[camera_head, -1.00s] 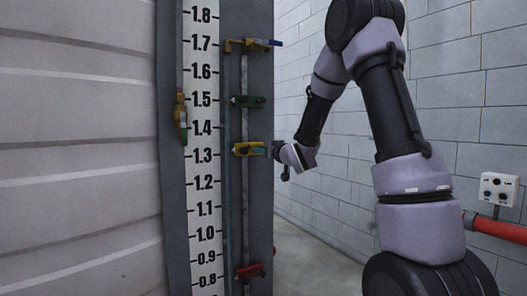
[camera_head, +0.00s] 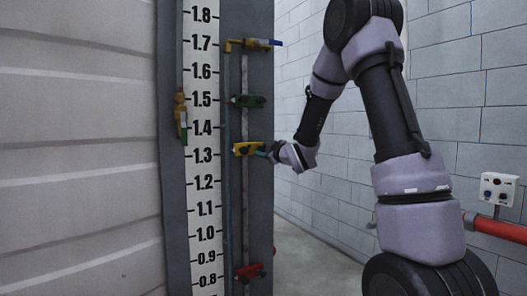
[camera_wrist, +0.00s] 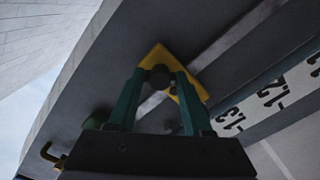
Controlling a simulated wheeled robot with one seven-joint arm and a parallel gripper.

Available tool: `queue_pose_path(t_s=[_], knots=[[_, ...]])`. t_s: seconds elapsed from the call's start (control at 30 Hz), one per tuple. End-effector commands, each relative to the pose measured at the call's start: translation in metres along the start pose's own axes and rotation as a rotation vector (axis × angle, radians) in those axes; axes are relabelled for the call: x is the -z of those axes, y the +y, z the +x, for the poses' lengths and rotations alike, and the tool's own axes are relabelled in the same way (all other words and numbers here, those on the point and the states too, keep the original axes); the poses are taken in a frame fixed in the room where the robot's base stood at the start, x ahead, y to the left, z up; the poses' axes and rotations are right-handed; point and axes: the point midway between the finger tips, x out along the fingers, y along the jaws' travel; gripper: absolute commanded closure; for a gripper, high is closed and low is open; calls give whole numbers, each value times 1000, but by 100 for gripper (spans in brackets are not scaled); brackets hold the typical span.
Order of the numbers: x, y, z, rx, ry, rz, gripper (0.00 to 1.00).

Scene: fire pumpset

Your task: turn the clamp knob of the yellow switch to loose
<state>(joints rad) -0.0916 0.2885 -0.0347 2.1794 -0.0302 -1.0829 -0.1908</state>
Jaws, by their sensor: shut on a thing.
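The yellow switch (camera_head: 246,149) sits on the vertical rod beside the scale, near the 1.3 mark. In the wrist view the yellow switch (camera_wrist: 170,70) lies right ahead, with its dark round clamp knob (camera_wrist: 158,76) between my fingertips. My gripper (camera_head: 268,151) reaches the switch from the right. In the wrist view my gripper (camera_wrist: 160,80) has its two green fingers closed on the knob from both sides. The knob is hidden by my gripper in the head view.
A green switch (camera_head: 248,101) is above and a red switch (camera_head: 250,272) below on the same rod. A red pipe (camera_head: 497,228) and a socket box (camera_head: 499,189) are at the right wall.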

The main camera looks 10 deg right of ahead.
Motion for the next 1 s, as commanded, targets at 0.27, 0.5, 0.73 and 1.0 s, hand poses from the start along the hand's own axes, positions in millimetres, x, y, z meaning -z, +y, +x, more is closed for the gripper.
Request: queue_pose_path(t_s=[0.27,0.5,0.73,1.0], knots=[[0,-1,0,1,-1,-262,100],[0,-1,0,1,0,-488,100],[0,-1,0,1,0,-676,100],[0,-2,0,1,0,-824,100]])
